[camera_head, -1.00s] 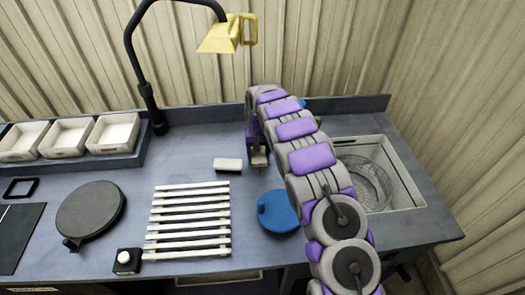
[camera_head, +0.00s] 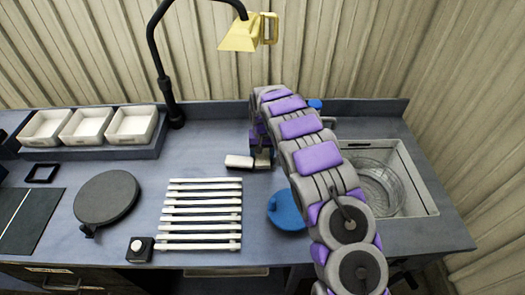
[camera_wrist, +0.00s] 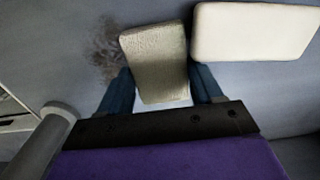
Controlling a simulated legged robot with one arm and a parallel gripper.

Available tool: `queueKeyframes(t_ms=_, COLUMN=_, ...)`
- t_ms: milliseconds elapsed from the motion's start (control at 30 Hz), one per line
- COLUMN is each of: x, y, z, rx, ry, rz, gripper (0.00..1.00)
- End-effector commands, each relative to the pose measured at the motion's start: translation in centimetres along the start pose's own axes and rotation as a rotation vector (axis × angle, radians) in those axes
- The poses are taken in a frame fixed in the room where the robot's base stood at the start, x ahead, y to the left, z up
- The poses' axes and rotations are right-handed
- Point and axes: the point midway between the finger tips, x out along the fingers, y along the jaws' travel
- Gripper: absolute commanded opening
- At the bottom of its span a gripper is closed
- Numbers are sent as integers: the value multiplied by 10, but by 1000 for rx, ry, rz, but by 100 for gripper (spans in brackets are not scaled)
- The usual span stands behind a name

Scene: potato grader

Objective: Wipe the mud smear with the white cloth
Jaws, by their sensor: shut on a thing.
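My gripper (camera_wrist: 160,92) is shut on a folded off-white cloth (camera_wrist: 157,50) with a woven texture, shaded beige in the wrist view. A blue finger shows on each side of it. The brown mud smear (camera_wrist: 105,55) is on the grey counter just left of the cloth's far end in the wrist view; whether the cloth touches it I cannot tell. In the head view the cloth (camera_head: 263,160) shows small below my gripper (camera_head: 262,150), and the smear cannot be made out.
A smooth white block (camera_wrist: 255,32) lies close right of the cloth; it also shows in the head view (camera_head: 239,161). A slatted white rack (camera_head: 202,212), a blue disc (camera_head: 286,210) and a sink with a glass bowl (camera_head: 378,185) are nearby. A yellow lamp (camera_head: 240,35) hangs above.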

Motion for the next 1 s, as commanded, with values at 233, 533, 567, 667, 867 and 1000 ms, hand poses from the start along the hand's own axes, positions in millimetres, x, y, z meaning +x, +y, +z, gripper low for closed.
queueKeyframes(t_ms=233, x=0, y=7, z=2, rx=1, ry=0, rz=0, gripper=41)
queueKeyframes(t_ms=533, x=1, y=31, z=3, rx=1, ry=-4, rz=0, gripper=41)
queueKeyframes(t_ms=567, x=2, y=34, z=3, rx=2, ry=-3, rz=0, gripper=41)
queueKeyframes(t_ms=667, x=2, y=39, z=3, rx=2, ry=-3, rz=0, gripper=41)
queueKeyframes(t_ms=867, x=2, y=44, z=2, rx=2, ry=-2, rz=0, gripper=41)
queueKeyframes(t_ms=1000, x=2, y=54, z=2, rx=2, ry=-2, rz=0, gripper=41)
